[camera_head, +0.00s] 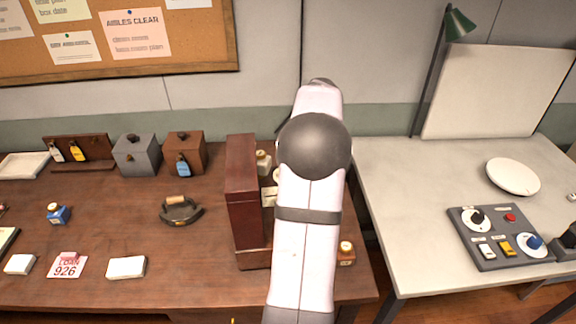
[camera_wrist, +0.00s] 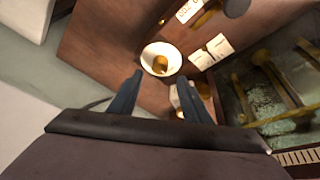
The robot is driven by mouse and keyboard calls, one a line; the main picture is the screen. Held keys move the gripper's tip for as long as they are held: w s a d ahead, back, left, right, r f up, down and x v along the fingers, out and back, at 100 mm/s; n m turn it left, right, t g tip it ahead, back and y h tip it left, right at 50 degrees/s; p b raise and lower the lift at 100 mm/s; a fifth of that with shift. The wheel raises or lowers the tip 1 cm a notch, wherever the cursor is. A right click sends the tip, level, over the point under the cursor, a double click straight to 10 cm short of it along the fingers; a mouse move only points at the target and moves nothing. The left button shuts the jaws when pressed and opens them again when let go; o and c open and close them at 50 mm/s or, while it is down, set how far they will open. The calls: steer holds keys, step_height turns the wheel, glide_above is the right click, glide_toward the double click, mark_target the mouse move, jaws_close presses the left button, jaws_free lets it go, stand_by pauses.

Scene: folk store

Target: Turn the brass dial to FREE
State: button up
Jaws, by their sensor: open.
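In the wrist view, a round white dial face with a brass knob (camera_wrist: 160,63) sits on a reddish-brown wooden surface. Two white label plates (camera_wrist: 210,52) lie to its right; their lettering is too small to read, so I cannot tell where the dial points. My gripper (camera_wrist: 160,80) is open, with its two dark fingers apart and the dial showing just beyond and between their tips. I see no contact. In the head view, a tall dark-red wooden case (camera_head: 243,195) stands on the brown table.
A glass-fronted opening with brass parts (camera_wrist: 272,80) is right of the dial. A small bottle (camera_head: 346,252) stands right of my arm. A grey panel (camera_head: 482,250) with other knobs lies on the pale right table. A flat iron (camera_head: 180,211) is left of the case.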

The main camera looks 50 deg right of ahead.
steer(key=shift+p+x, duration=1.05)
steer(key=shift+x, duration=2.2)
steer(key=shift+c, duration=0.2)
steer(key=c, duration=1)
